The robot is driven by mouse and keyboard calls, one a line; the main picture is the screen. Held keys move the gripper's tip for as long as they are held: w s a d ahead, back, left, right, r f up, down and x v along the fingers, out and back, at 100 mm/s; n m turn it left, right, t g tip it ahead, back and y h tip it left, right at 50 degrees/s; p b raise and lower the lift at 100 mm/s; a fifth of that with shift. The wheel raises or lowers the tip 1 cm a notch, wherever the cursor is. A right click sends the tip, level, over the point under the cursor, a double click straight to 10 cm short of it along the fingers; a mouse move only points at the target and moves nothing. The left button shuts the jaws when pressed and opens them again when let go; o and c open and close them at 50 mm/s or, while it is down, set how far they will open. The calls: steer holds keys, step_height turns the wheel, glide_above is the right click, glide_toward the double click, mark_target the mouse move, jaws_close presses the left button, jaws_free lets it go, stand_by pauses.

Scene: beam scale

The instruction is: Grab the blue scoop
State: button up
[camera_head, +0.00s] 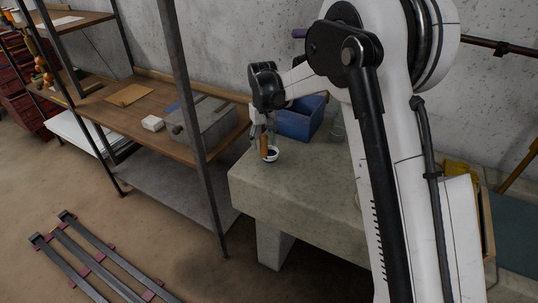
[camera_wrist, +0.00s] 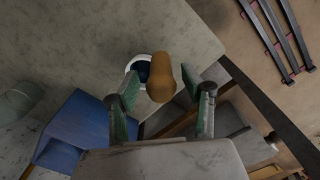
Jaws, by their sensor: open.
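The scoop stands on the concrete table, its brown wooden handle (camera_head: 264,144) pointing up. In the wrist view the handle (camera_wrist: 162,79) shows near the middle, with a dark blue part (camera_wrist: 144,71) beside it inside a white round rim (camera_wrist: 131,67). The white rim also shows in the head view (camera_head: 275,158). My gripper (camera_head: 265,134) is open and points down over the handle. In the wrist view its green-padded fingers (camera_wrist: 160,82) lie on either side of the handle, with gaps visible. The lower part of the scoop is partly hidden by the handle.
A blue bin (camera_head: 299,122) stands close behind my gripper on the table (camera_head: 300,185). A clear glass vessel (camera_head: 337,132) is right of it. A shelf rack with a grey box (camera_head: 208,124) stands left. The front tabletop is clear.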

mark_target(263, 150)
step_height(263, 150, down, 4)
steer(key=shift+s+f, duration=0.1)
steer(key=shift+s, duration=0.05)
jaws_close()
stand_by(0.3)
